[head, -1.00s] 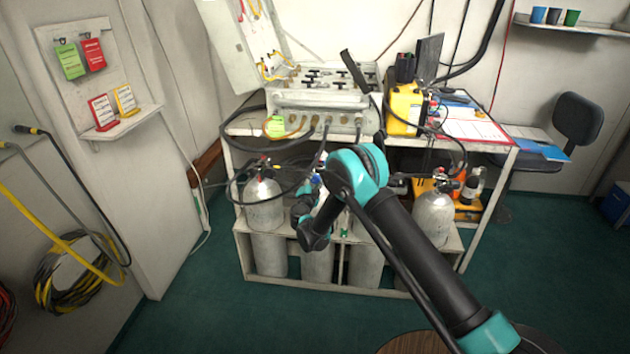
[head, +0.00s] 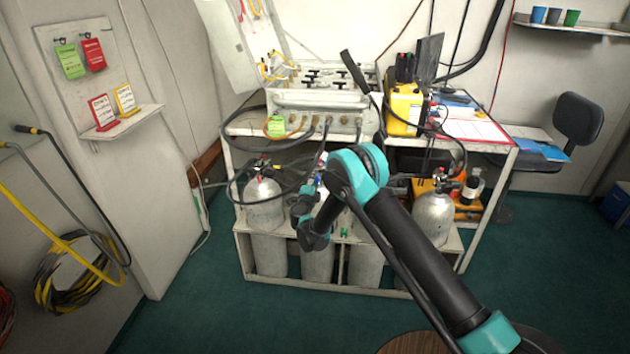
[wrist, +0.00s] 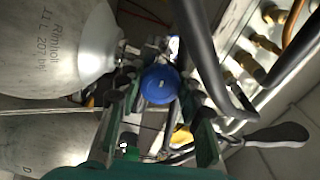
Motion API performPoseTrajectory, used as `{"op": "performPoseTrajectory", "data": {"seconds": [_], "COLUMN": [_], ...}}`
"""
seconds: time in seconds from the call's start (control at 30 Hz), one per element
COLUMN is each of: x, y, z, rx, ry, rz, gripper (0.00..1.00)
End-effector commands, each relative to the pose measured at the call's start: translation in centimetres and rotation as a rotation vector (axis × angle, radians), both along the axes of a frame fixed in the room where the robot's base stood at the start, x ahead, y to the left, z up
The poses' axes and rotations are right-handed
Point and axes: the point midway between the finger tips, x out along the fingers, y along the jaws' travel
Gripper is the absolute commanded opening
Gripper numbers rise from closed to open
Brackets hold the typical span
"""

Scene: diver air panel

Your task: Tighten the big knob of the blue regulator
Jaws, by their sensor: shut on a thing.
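The big round blue knob (wrist: 160,85) of the blue regulator shows near the middle of the wrist view, face toward the camera. My gripper (wrist: 158,98) has one finger on each side of it and is shut on it. The rest of the regulator is mostly hidden behind the knob and fingers. In the head view my arm covers much of this spot, among the cylinders under the bench. A grey cylinder (wrist: 55,45) with printed text lies close to the left finger in the wrist view.
A black hose (wrist: 205,60) passes close by the right finger. A panel with brass fittings (wrist: 258,42) is at upper right. In the head view, a cylinder (head: 264,208) stands left of my wrist, another (head: 433,218) to the right.

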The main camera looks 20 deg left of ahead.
Motion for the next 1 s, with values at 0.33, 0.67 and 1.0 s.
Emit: {"op": "performPoseTrajectory", "data": {"seconds": [0.33, 0.67, 1.0], "x": [-0.11, -0.11, -0.05], "y": [-0.04, -0.04, -0.02], "z": [-0.09, -0.10, -0.04], "rx": [0.044, 0.044, 0.042], "ry": [0.008, 0.008, 0.008], "rz": [0.000, 0.000, 0.000], "gripper": [0.07, 0.46, 0.58]}}
